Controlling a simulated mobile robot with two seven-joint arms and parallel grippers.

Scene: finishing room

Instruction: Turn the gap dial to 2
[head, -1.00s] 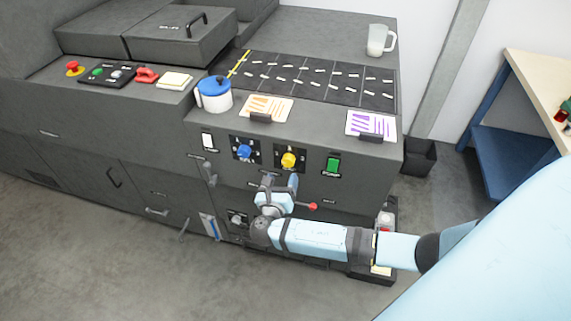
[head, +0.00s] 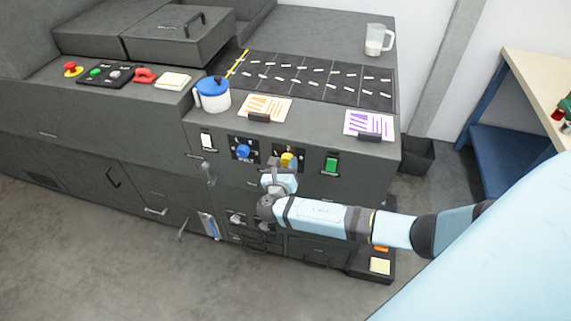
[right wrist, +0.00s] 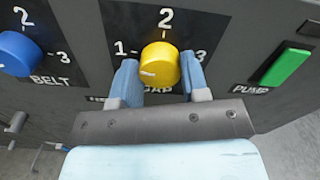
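The gap dial is a yellow knob (right wrist: 160,65) on a black plate marked 1, 2 and 3 in the right wrist view. Its pale mark faces left, toward the 1 side; the 2 is straight above. In the head view the yellow dial (head: 288,158) is on the machine's front, partly hidden by my right gripper. My right gripper (right wrist: 159,82) is open, one pale blue finger on each side of the dial. I cannot tell whether the fingers touch it. My left gripper is not in view.
The blue belt dial (head: 243,151) is left of the gap dial, and the green pump switch (head: 332,163) is to its right. A blue-lidded jug (head: 213,95) and two cards (head: 265,106) (head: 369,124) stand above on the machine's ledge.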

